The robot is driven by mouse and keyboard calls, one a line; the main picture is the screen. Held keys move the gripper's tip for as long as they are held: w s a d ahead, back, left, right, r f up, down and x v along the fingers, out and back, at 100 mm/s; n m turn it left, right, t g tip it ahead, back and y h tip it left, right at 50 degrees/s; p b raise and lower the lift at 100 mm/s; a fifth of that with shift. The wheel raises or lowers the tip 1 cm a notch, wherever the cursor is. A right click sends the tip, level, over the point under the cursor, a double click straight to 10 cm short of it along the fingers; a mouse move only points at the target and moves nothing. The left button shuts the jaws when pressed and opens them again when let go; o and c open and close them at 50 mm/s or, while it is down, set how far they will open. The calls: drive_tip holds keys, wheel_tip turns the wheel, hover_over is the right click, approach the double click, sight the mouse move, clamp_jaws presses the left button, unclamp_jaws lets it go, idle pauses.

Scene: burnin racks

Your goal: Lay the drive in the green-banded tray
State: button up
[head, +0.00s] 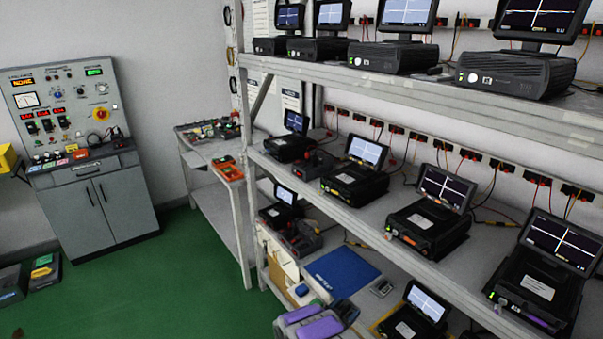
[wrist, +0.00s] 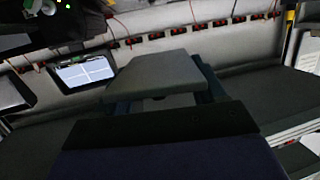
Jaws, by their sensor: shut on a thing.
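In the wrist view, my gripper (wrist: 164,96) is shut on a flat grey slab, which I take to be the drive (wrist: 160,72). One dark finger shows at each side of it. The slab is held out in front of the dark palm, and its near edge faces me. In the head view, a purple and grey body (head: 312,322) at the bottom edge seems to be part of my arm; the drive cannot be made out there.
Long shelves (head: 440,95) on the right carry several black test units with screens. A blue mat (head: 341,270) lies on the lower shelf. A side bench (head: 213,152) holds small items and an orange tray (head: 228,171). A grey control cabinet (head: 95,212) stands left. The green floor is mostly clear.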

drive_tip(key=shift+w+a+r, duration=0.1)
drive_tip(key=shift+a+r, duration=0.2)
drive_tip(key=shift+a, duration=0.2)
drive_tip(key=shift+w+a+r, duration=0.1)
drive_tip(key=shift+a+r, duration=0.15)
drive_tip(key=shift+a, duration=0.2)
drive_tip(key=shift+n+t+y, duration=0.4)
drive_tip(key=shift+n+y, duration=0.1)
drive_tip(key=r, duration=0.2)
drive_tip(key=s+r, duration=0.1)
drive_tip(key=r, duration=0.1)
drive_tip(key=d+r, duration=0.1)
drive_tip(key=r, duration=0.2)
drive_tip(key=shift+s, duration=0.35)
wheel_tip(320, 180, up, 10)
drive_tip(key=s+a+n+t+y, duration=0.1)
drive_tip(key=s+a, duration=0.1)
wheel_tip(320, 180, up, 24)
drive_tip(key=n+t+y, duration=0.2)
drive_tip(key=n+y, duration=0.1)
drive_tip(key=y, duration=0.1)
hover_over(344, 313)
drive_tip(key=f+v, duration=0.1)
drive_tip(key=v, duration=0.6)
drive_tip(key=shift+s+a+f, duration=0.1)
drive_tip(key=shift+s+f, duration=0.1)
drive_tip(key=shift+s, duration=0.1)
drive_tip(key=shift+d, duration=0.3)
